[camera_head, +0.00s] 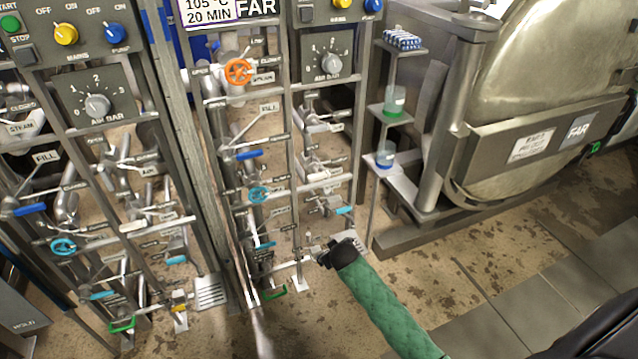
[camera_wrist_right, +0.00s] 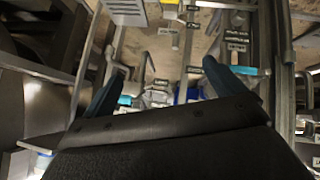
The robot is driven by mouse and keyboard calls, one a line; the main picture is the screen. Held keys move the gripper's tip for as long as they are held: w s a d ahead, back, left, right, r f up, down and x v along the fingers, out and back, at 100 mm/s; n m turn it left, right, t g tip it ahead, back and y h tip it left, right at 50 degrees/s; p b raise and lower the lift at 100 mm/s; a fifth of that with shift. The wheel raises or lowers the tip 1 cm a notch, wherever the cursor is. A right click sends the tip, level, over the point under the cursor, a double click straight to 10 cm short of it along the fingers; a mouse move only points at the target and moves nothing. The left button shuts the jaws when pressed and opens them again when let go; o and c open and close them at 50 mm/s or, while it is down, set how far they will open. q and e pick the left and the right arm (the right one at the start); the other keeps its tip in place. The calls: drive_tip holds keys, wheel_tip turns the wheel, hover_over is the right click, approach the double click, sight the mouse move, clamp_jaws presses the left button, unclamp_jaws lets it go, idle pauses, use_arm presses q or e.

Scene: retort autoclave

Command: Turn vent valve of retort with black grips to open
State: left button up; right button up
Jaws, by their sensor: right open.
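The valve rack of the retort marked FAR (camera_head: 295,190) stands in the middle of the head view. I cannot read which valve is the vent, and I make out no black grips. My right gripper (camera_head: 335,252) is at the rack's lower right, just below the light blue handle. In the right wrist view its two fingers (camera_wrist_right: 168,88) are spread with nothing clearly between them. My left gripper is not in view.
A second valve rack with a blue lever (camera_head: 24,210) stands at the left. The large metal retort (camera_head: 545,85) fills the upper right.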

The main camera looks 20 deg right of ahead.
drive_tip(key=w+d+r+t+b, duration=0.1)
drive_tip(key=w+d+r+t, duration=0.25)
drive_tip(key=w+r, duration=0.35)
drive_tip(key=m+t+y, duration=0.2)
drive_tip(key=t, duration=0.4)
approach(320, 177)
drive_tip(key=w, duration=0.4)
use_arm(q)
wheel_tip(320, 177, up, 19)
drive_tip(key=p, duration=0.1)
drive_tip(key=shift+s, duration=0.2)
use_arm(e)
drive_tip(key=shift+w, duration=3.55)
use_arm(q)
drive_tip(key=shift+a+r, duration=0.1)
use_arm(e)
drive_tip(key=c, duration=1)
